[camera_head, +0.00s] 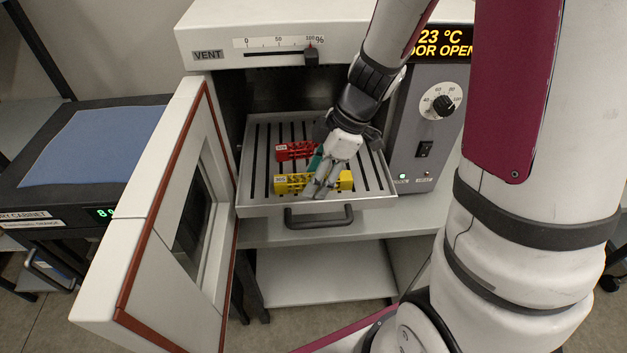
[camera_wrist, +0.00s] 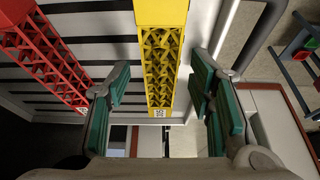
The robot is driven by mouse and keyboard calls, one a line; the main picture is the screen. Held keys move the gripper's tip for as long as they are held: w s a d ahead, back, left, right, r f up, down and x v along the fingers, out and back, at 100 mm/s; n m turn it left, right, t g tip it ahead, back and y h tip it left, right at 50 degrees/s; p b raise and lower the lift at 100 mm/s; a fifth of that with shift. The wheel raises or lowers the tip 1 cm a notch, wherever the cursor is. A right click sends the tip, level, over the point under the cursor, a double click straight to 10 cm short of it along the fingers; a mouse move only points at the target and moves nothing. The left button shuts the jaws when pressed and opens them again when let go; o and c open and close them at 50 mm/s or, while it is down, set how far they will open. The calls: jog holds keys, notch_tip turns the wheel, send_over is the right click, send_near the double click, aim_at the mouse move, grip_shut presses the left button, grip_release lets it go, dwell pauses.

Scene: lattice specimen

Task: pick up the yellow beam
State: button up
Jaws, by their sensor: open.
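The yellow beam (camera_head: 292,184) is a lattice bar lying on the slotted oven shelf (camera_head: 258,206), near its front handle. In the wrist view the yellow beam (camera_wrist: 160,65) runs from the top edge to about mid-picture, with a small printed label at its near end. My gripper (camera_head: 322,188) is over the beam in the head view and hides part of it. In the wrist view my gripper (camera_wrist: 160,93) is open, its green-padded fingers on either side of the beam's near end, with gaps showing. I cannot tell the exact height of the fingers over the shelf.
A red lattice beam (camera_head: 294,151) lies behind the yellow one; it is left of it in the wrist view (camera_wrist: 42,55). The oven door (camera_head: 165,215) stands open at the left. The shelf handle (camera_head: 318,217) sticks out in front. The control panel (camera_head: 428,130) is at right.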

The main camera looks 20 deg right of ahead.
grip_shut()
dwell(0.4)
